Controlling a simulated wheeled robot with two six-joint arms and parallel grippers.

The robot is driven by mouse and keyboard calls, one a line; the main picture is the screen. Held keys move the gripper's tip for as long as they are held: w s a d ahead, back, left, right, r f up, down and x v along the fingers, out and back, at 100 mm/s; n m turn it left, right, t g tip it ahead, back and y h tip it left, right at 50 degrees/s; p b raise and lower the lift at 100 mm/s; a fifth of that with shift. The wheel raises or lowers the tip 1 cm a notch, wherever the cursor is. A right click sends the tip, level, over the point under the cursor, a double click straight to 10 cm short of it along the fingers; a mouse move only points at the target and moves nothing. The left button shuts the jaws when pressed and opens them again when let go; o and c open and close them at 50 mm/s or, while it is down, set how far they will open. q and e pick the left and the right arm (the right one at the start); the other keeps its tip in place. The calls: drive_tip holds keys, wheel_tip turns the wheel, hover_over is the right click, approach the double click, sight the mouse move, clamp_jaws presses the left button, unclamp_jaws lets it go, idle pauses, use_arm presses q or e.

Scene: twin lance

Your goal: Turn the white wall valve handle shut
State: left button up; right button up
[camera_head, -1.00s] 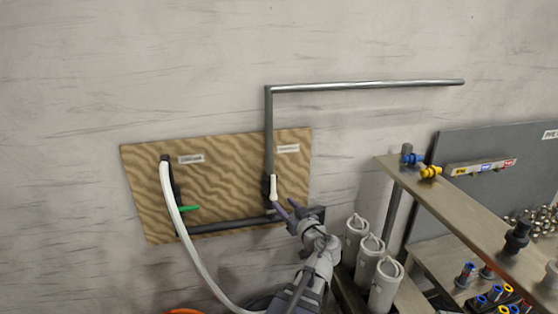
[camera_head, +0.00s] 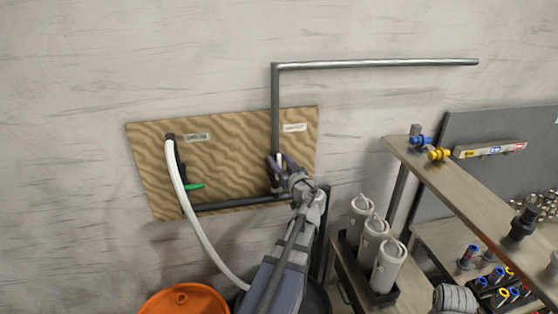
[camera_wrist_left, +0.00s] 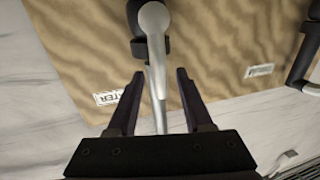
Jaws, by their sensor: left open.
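The white valve handle (camera_head: 280,161) is on the vertical pipe at the right part of a wavy brown wall board (camera_head: 232,155). In the left wrist view the white handle (camera_wrist_left: 155,45) hangs from a dark valve body and runs down between my fingers. My left gripper (camera_head: 278,157) is at the handle, with its fingers on either side of it. In the left wrist view the left gripper (camera_wrist_left: 160,75) is open, with gaps visible beside the handle. The lower part of the handle is partly hidden by the gripper in the head view. My right gripper is not in view.
A green handle (camera_head: 194,186) and a white hose (camera_head: 188,212) are on the board's left part. A grey pipe (camera_head: 380,64) runs right above. White canisters (camera_head: 374,238) and a shelf (camera_head: 460,195) stand to the right. An orange bucket (camera_head: 185,302) is at the bottom.

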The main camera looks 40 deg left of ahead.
use_arm(q)
drive_tip(key=shift+w+a, duration=0.15)
drive_tip(key=shift+a, duration=0.15)
drive_tip(key=shift+c, duration=0.3)
clamp_jaws()
idle(1.0)
